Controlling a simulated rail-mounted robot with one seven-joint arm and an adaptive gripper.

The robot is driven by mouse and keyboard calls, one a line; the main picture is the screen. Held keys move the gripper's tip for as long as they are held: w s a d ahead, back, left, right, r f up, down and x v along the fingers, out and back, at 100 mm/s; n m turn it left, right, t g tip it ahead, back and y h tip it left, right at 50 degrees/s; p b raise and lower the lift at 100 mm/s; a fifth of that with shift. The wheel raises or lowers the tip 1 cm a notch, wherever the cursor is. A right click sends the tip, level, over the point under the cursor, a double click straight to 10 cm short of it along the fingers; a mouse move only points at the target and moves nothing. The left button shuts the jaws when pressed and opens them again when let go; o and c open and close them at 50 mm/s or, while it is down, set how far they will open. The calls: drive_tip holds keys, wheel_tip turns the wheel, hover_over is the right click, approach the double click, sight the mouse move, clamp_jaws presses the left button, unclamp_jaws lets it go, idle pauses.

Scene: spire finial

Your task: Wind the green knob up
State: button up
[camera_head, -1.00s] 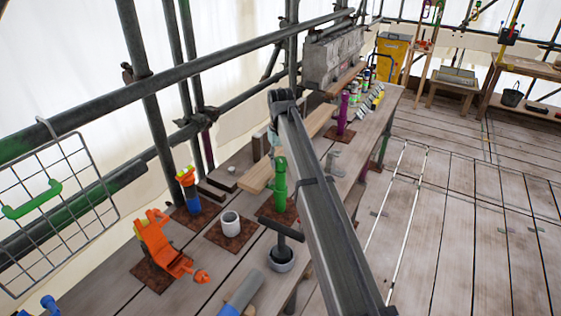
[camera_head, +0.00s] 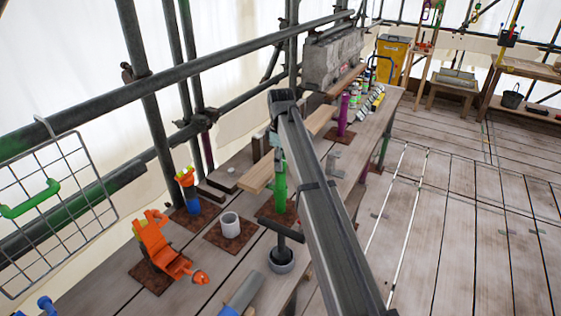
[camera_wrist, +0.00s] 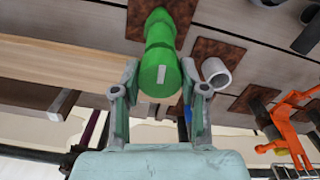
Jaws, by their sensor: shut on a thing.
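The green knob (camera_wrist: 161,75) is the thick, rounded top of an upright green post (camera_head: 280,192), with a pale grey stripe on its face. The post stands on a brown rusty plate (camera_head: 268,213) on the plank bench. My gripper (camera_wrist: 160,84) comes down from above, with one finger on each side of the knob, and is shut on it. In the head view my gripper (camera_head: 277,158) covers the top of the post, and my arm hides what lies just right of it.
An orange device (camera_head: 160,248), a white cup (camera_head: 231,224), a blue-and-orange post (camera_head: 190,193) and a dark T-handled tool (camera_head: 283,245) stand nearby to the left and in front. A pale wood board (camera_head: 257,177) lies close behind. Scaffold tubes (camera_head: 150,100) run along the left.

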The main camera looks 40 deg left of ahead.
drive_tip(key=n, duration=1.3)
drive_tip(key=shift+f+n, duration=0.1)
drive_tip(key=shift+n, duration=0.3)
drive_tip(key=shift+b, duration=0.3)
drive_tip(key=o, duration=1.1)
drive_tip(key=shift+o, duration=0.2)
wheel_tip(320, 180, up, 12)
